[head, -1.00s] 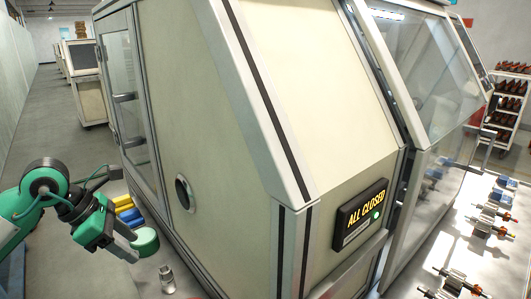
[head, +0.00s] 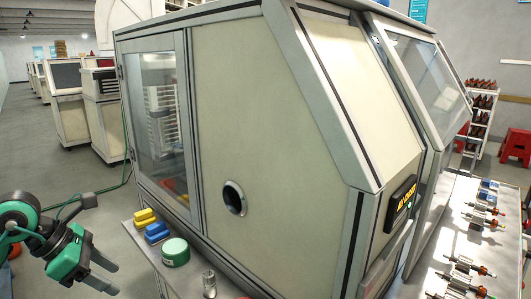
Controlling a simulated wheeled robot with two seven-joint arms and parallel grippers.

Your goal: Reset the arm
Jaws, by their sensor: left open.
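My left arm comes in at the lower left of the head view. Its green and black gripper (head: 101,277) has its two grey fingers apart, with nothing between them. It hangs in free air, left of the machine's side shelf (head: 187,279). My right gripper is out of view. A large cream machine enclosure (head: 270,110) with grey frames fills the middle. Its small dark sign (head: 400,201) with yellow lettering and a green light is seen at a steep angle.
On the side shelf are yellow blocks (head: 145,217), blue blocks (head: 157,233), a green round tin (head: 175,252) and a metal cylinder (head: 209,284). A table (head: 437,262) at right holds several armatures. Red stools (head: 516,147) and a rack (head: 481,122) stand behind. Floor is clear at left.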

